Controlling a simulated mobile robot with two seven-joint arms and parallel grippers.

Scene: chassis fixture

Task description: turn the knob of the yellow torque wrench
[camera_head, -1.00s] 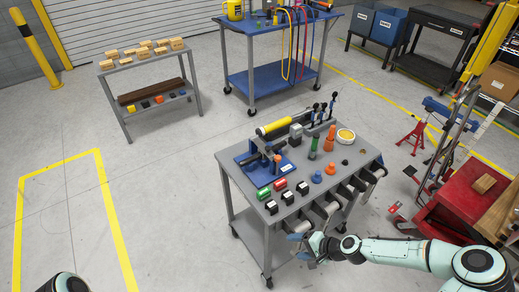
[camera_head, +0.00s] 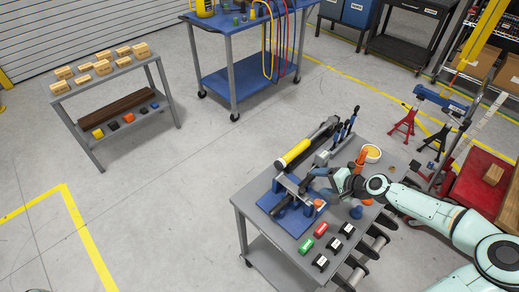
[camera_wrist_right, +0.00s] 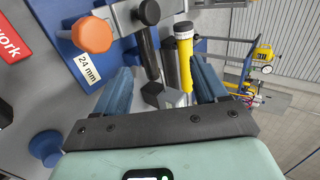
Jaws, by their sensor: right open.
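The yellow torque wrench (camera_head: 294,153) lies along the left side of the grey table, beside the blue fixture (camera_head: 275,204). A dark bar (camera_wrist_right: 148,55) also shows between the fingers. My left gripper is out of view.
A grey block (camera_wrist_right: 172,98) is near my fingers.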

